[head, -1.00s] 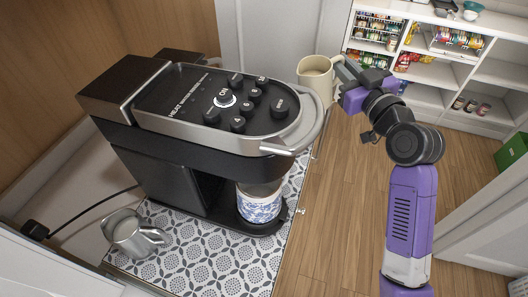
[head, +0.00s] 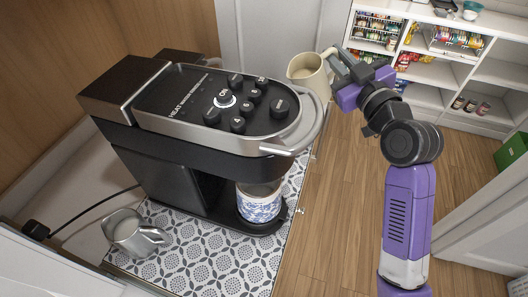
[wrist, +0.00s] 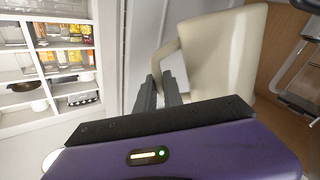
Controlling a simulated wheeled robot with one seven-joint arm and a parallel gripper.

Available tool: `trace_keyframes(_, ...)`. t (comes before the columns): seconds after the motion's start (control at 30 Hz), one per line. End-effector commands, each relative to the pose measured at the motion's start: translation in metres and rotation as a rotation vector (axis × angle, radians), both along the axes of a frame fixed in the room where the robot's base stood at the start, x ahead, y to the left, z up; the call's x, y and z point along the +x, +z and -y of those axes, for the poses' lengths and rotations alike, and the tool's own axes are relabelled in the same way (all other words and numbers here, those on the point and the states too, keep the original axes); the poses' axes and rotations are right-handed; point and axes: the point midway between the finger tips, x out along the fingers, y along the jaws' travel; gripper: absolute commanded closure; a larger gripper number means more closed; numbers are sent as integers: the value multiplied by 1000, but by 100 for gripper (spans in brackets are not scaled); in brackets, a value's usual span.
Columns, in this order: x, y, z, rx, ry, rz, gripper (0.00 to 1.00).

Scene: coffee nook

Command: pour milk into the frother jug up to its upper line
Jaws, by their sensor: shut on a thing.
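The cream milk pitcher (head: 314,82) is held in the air beyond the right end of the coffee machine, tilted somewhat to the left; its mouth shows a pale surface inside. My gripper (head: 340,66) is shut on its handle. In the wrist view the pitcher (wrist: 228,50) fills the upper right, with my gripper's fingers (wrist: 160,88) at its handle. The steel frother jug (head: 124,234) stands upright on the patterned mat at the lower left, well apart from the pitcher. Its inside looks pale; its lines and any milk level cannot be made out.
The coffee machine (head: 215,110) stands between pitcher and jug. A blue-and-white cup (head: 258,206) sits under its spout. The patterned mat (head: 215,258) is clear in front. A black cable (head: 92,212) runs behind the jug. Shelves (head: 440,75) stand across the floor.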

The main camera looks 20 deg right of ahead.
Motion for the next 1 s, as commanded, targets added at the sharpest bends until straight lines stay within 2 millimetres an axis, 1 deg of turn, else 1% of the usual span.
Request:
trace_keyframes(0.03,-1,2,-1,1,1,4,100)
trace_keyframes(1.0,-9,2,-34,1,2,5,100)
